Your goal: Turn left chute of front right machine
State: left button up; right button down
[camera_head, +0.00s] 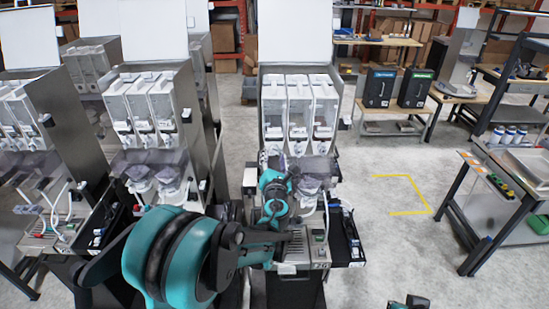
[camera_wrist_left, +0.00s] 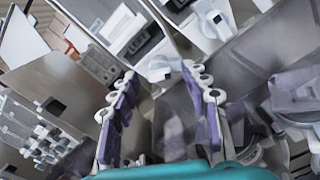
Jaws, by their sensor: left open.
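The front right machine (camera_head: 299,120) stands at the middle of the head view, with three clear canisters side by side in its upper part. Its left canister (camera_head: 273,108) has a white chute at its bottom, mostly hidden behind my left gripper (camera_head: 273,158). In the left wrist view, my left gripper (camera_wrist_left: 163,90) has its two purple-padded fingers spread apart with nothing between them. A white chute (camera_wrist_left: 160,70) shows ahead, between the fingertips in the picture. I cannot tell whether any finger touches it.
Another dispenser machine (camera_head: 145,105) stands left of the front right one, with a gap between. A workbench (camera_head: 510,185) is at the right, and two black boxes (camera_head: 396,88) sit on a low table behind. The floor between machine and workbench is clear.

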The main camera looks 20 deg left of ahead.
pick_arm(q)
grip_shut()
